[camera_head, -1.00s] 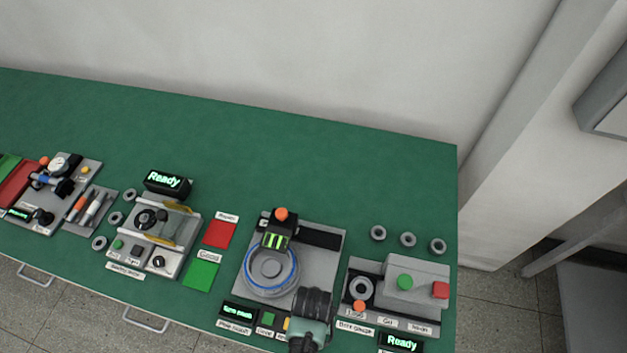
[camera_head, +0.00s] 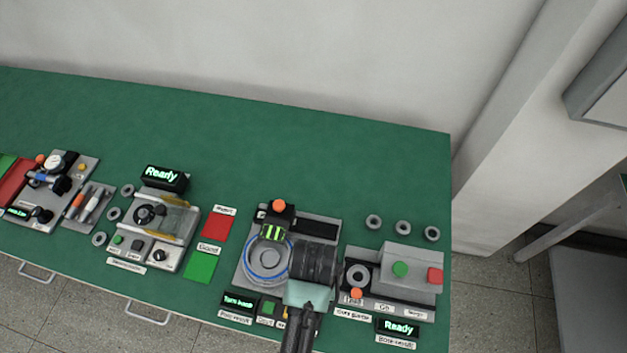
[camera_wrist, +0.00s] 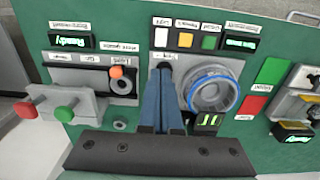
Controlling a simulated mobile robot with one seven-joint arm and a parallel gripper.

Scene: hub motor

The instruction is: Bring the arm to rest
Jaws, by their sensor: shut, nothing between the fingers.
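My gripper (camera_wrist: 164,72) shows in the wrist view as two blue fingers closed together, with nothing held between them. The fingers stand beside the round blue-ringed fixture (camera_wrist: 211,88) and overlap its plate in the picture. In the head view my dark wrist and pale green arm link cover the right edge of the fixture's plate (camera_head: 326,231); the fingertips are hidden there. The blue-ringed fixture (camera_head: 268,262) sits just left of my wrist.
A grey bore gauge station (camera_head: 412,265) with green and red knobs stands close on the right. Several loose rings (camera_head: 403,227) lie behind it. Red (camera_head: 216,227) and green (camera_head: 199,267) pads lie left. The back of the green table (camera_head: 300,150) is clear.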

